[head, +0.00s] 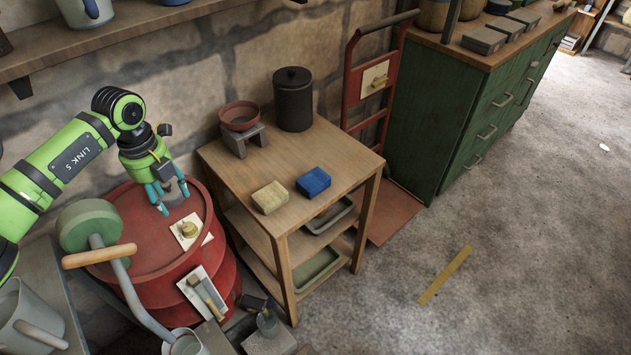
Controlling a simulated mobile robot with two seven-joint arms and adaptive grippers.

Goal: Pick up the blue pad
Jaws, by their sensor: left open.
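The blue pad (313,182) lies flat on the top of the wooden table (222,158), near its front right. A tan pad (270,197) lies just left of it, with a small gap between them. My left gripper (171,200) is open above the red drum (150,235), left of the table and well apart from the blue pad. It points down, close to a grey object between or behind its fingers; I cannot tell which. My right gripper does not show.
A black canister (293,98) and a red bowl (240,116) on a grey stand are at the table's back. A red hand truck (352,85) and a green cabinet (428,120) stand to the right. A wooden shelf (120,40) hangs above. The table's right front corner is clear.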

